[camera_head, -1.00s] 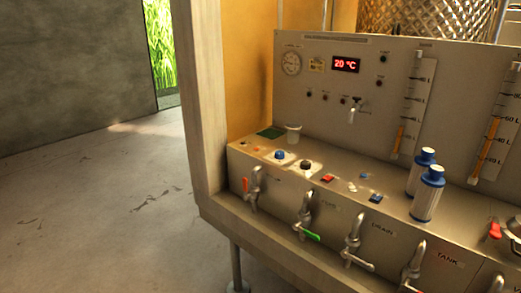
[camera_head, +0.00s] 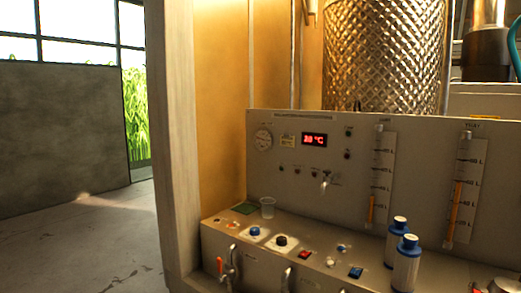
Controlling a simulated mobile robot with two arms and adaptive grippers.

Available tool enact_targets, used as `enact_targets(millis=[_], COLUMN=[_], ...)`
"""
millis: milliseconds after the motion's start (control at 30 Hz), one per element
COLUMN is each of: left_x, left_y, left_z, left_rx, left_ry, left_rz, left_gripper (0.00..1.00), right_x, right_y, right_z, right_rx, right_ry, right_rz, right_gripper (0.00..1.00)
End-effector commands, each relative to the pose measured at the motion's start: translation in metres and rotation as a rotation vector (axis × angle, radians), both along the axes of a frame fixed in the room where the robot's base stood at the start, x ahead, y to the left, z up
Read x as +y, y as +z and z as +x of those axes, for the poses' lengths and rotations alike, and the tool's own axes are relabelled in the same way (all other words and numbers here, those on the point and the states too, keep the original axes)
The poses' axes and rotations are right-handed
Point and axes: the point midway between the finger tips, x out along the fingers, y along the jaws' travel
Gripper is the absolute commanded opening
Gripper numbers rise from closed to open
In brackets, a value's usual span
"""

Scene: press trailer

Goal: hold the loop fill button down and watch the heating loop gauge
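A round dial gauge (camera_head: 263,139) sits at the upper left of the grey panel; its needle is too small to read. On the ledge below are a blue round button (camera_head: 255,231), a black round button (camera_head: 281,241), a red rocker switch (camera_head: 304,254) and a blue rocker switch (camera_head: 355,272). Their labels are not legible, so I cannot tell which is the loop fill button. A red digital display (camera_head: 314,139) shows a °C value, its digits unclear. Neither of my grippers is in view.
A clear cup (camera_head: 267,207) stands on the ledge near a green pad (camera_head: 245,208). Two blue-capped cylinders (camera_head: 406,263) stand at the right. A dimpled steel tank (camera_head: 385,55) is behind. Open floor (camera_head: 75,245) lies left.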

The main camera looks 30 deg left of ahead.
Motion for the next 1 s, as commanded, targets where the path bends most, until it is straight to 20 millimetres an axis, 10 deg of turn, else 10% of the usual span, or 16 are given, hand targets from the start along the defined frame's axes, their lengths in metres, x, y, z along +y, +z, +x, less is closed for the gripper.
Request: enact_targets(millis=[100, 300, 1000], left_x=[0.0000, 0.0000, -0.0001], left_y=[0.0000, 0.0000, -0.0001], left_z=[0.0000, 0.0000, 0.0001], left_rx=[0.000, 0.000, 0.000], left_ry=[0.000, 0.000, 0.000], left_rz=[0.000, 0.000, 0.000], left_gripper=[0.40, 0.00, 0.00], right_x=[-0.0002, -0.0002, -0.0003], right_y=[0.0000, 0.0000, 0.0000], right_z=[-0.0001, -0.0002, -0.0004], right_rx=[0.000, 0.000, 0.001], right_ry=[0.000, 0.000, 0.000], right_rz=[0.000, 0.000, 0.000], right_gripper=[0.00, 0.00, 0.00])
